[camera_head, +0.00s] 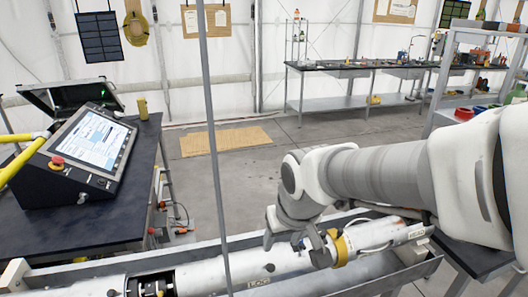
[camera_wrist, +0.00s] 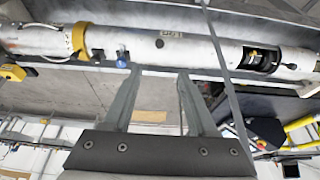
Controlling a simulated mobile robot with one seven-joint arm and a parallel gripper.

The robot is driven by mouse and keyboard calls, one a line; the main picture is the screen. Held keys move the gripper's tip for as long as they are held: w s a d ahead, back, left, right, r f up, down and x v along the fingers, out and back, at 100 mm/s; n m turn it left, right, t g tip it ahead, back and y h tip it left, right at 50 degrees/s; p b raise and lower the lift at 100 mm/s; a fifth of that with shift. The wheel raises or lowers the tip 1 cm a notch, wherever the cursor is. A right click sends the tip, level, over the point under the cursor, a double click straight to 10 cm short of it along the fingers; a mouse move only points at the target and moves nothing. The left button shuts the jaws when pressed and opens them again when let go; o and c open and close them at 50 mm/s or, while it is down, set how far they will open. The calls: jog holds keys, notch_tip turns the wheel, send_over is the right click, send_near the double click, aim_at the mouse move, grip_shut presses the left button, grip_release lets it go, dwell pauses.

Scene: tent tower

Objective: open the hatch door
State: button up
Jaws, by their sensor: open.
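A long white tube (camera_head: 200,279) lies in a grey metal trough (camera_head: 240,240) and crosses the top of the wrist view (camera_wrist: 205,50). It has a yellow ring (camera_head: 341,248). Left of my gripper in the head view, the tube has a dark opening (camera_head: 150,287) with parts inside, and this opening also shows in the wrist view (camera_wrist: 263,58). I cannot make out which part is the hatch door. My gripper (camera_head: 293,248) is at the tube, between the opening and the ring. Its fingers (camera_wrist: 161,74) are apart with nothing seen between them; contact with the tube is unclear.
A thin grey pole (camera_head: 211,140) stands upright in front of the tube. A control console (camera_head: 85,145) with a screen and red button sits on a dark table (camera_head: 135,190) at left. A workbench (camera_head: 350,70) stands at the back. Concrete floor between is mostly clear.

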aim_at(271, 266)
jog(key=b+x, duration=0.1)
jog(key=x, duration=1.6)
jog(key=shift+w+f, duration=0.1)
jog(key=shift+w, duration=0.05)
grip_shut()
dwell(1.0)
